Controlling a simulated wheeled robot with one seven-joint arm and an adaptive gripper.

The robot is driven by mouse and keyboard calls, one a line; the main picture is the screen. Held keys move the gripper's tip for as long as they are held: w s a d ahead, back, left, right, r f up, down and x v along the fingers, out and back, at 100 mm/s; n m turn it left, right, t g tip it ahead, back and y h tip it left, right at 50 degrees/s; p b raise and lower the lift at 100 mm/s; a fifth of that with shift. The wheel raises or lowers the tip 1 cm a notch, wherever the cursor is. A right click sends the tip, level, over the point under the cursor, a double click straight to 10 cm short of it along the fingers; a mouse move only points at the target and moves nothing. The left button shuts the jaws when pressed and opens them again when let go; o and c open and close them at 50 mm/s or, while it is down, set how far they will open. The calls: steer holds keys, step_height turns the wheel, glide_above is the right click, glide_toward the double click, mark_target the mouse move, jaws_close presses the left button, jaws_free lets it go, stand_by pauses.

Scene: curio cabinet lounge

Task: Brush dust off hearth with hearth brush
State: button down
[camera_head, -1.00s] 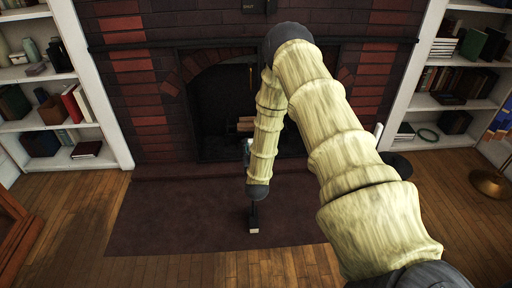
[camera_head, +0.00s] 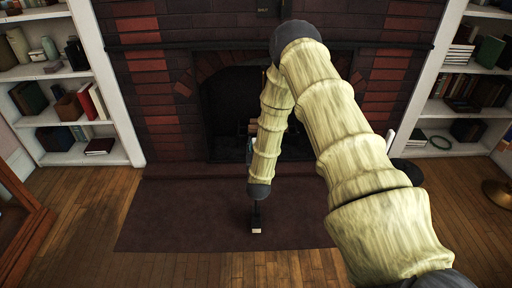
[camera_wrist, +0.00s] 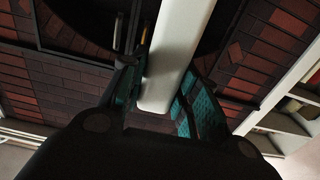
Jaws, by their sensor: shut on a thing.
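The hearth (camera_head: 180,222) is a dark maroon-brown slab on the floor in front of the brick fireplace. My gripper (camera_head: 256,214) points down over its middle, small and dark in the head view. In the wrist view my gripper (camera_wrist: 160,98) has teal pads on either side of a pale, smooth bar (camera_wrist: 178,50), and is shut on it. This looks like the hearth brush's handle; its pale end (camera_head: 256,231) shows below the gripper in the head view. I see no bristles. I cannot tell whether the brush touches the hearth, and no dust stands out.
The dark firebox (camera_head: 226,120) lies behind my arm, with logs (camera_head: 252,127) partly hidden. White bookshelves (camera_head: 108,90) stand at left and right. A wooden frame (camera_head: 28,225) is at lower left and a brass base (camera_head: 498,192) at right. Wooden floor in front is clear.

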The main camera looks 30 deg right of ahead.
steer(key=shift+r+p, duration=1.85)
steer(key=shift+r, duration=1.15)
